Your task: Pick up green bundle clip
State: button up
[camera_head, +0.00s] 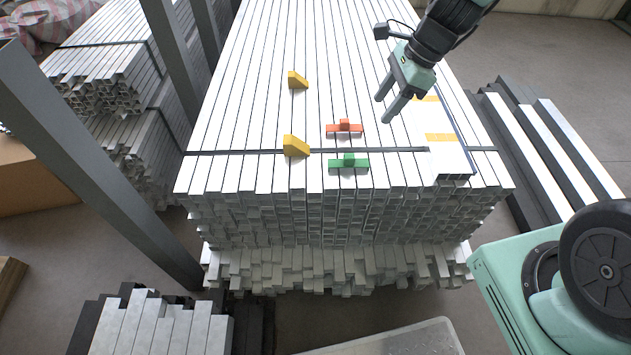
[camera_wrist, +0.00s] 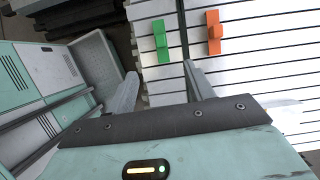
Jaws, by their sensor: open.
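The green bundle clip (camera_head: 349,163) lies on top of the stacked metal profiles near their front ends, just in front of the dark strap. It also shows in the wrist view (camera_wrist: 161,41), beyond my fingertips and left of the strap. My gripper (camera_head: 384,110) is open and empty, above the stack, behind and to the right of the green clip. In the wrist view its two fingers (camera_wrist: 160,77) are apart, with nothing between them. An orange clip (camera_head: 344,127) lies just behind the green one, across the strap, and shows in the wrist view (camera_wrist: 213,33).
Two yellow wedges (camera_head: 296,146) (camera_head: 298,80) lie left of the clips. A pale panel with yellow marks (camera_head: 450,160) lies on the stack at right. The dark strap (camera_head: 390,150) crosses the stack. Grey posts (camera_head: 105,165) stand at left. The stack top around the green clip is mostly clear.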

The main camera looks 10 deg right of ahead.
jog(key=f, duration=0.1)
jog(key=b, duration=0.3)
send_near(350, 156)
jog(key=shift+m, duration=0.3)
jog(key=x, duration=0.5)
jog(key=shift+w+a, duration=0.15)
jog(key=shift+w, duration=0.15)
jog(key=b+x, duration=0.1)
jog(key=x, duration=0.4)
jog(key=shift+s+f, duration=0.15)
jog(key=shift+s, duration=0.05)
jog(key=c, duration=1.1)
